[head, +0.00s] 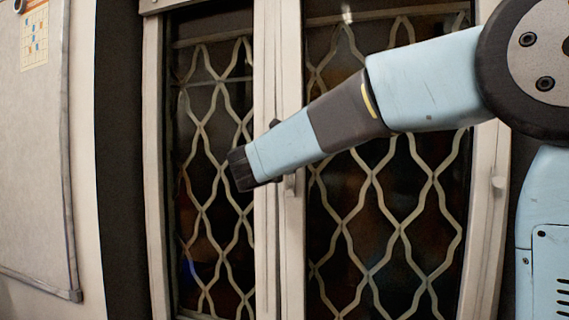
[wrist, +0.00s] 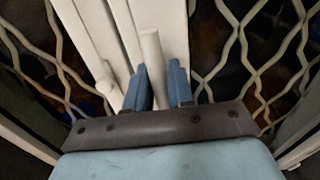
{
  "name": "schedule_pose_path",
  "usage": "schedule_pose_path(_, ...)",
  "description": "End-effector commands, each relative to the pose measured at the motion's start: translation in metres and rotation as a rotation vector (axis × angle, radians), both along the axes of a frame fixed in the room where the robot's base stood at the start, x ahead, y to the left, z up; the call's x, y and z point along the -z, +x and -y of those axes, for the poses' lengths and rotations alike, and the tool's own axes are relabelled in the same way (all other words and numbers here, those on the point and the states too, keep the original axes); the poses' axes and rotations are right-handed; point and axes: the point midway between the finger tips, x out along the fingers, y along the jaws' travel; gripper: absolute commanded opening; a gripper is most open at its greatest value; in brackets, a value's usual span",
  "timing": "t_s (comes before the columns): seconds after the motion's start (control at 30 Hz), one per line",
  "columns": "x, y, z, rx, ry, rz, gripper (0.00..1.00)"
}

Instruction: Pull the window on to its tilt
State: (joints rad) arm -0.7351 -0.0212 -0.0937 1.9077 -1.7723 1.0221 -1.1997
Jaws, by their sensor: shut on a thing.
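The window (head: 278,60) fills the middle of the head view, with two pale-framed sashes and dark panes behind a wavy lattice. Its frames stand upright, and I cannot tell any tilt. In the wrist view, a pale rod-like handle (wrist: 151,52) stands out from the middle frame. My gripper (wrist: 158,80) has its two blue fingers on either side of this handle and is shut on it. In the head view, my arm crosses the right sash to the middle frame, and the fingers are mostly hidden there.
A whiteboard (head: 35,150) with a calendar sheet (head: 34,38) hangs on the wall at the left. The wavy lattice (wrist: 265,70) is close on both sides of my gripper.

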Motion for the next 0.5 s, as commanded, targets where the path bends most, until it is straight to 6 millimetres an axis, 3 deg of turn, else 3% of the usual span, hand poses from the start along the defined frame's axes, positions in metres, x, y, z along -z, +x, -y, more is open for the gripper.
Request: schedule_pose_path(0.5,-0.003,-0.015,-0.008,-0.008,0.001,0.007,0.0)
